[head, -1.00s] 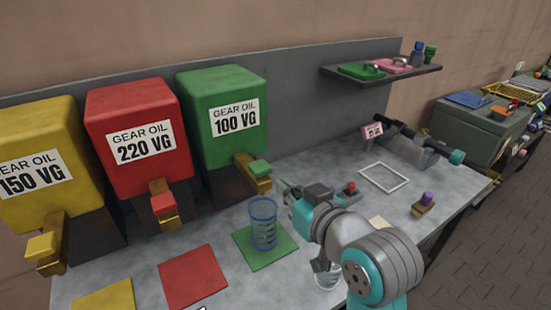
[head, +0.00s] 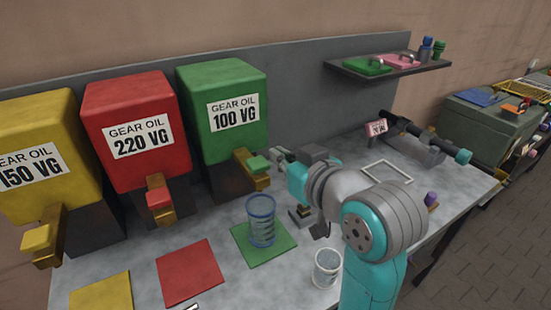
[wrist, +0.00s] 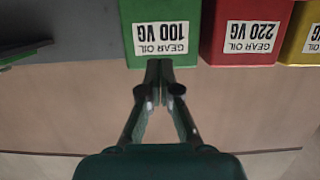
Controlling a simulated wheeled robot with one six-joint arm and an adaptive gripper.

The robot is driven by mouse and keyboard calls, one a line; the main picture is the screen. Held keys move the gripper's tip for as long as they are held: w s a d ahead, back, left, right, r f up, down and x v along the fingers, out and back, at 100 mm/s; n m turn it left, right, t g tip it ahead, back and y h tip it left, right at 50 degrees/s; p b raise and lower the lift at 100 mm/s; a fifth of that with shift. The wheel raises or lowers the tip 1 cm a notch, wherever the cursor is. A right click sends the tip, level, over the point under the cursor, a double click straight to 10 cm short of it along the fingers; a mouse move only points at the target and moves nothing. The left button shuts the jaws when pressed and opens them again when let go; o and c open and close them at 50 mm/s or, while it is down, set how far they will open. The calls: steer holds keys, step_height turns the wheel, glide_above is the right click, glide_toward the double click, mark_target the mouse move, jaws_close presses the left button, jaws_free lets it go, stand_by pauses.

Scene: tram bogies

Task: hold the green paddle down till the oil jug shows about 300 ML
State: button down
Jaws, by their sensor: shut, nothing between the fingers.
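The green dispenser (head: 222,82) labelled 100 VG stands at the back of the bench, and its upper part shows upside down in the wrist view (wrist: 160,12). Its green paddle (head: 258,163) sits on a brass tap. The clear blue-rimmed oil jug (head: 261,222) stands upright on the green mat (head: 283,248), in front of the tap; I cannot read its level. My gripper (head: 277,155) is shut and empty, close to the right of the green paddle. I cannot tell whether it touches the paddle. The wrist view shows the fingertips together (wrist: 166,92).
The red dispenser (head: 130,90) and yellow dispenser (head: 45,120) stand to the left, with a red mat (head: 190,272) and yellow mat (head: 100,292) in front. A clear cup (head: 326,268) stands beside my arm. A shelf (head: 390,70) hangs at the back right.

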glide_above(262, 169)
step_height(262, 169, down, 2)
step_height(262, 169, down, 3)
steer(key=shift+r, duration=0.1)
steer(key=shift+f, duration=0.65)
steer(key=shift+f, duration=0.1)
steer(key=shift+f, duration=1.15)
stand_by(5.3)
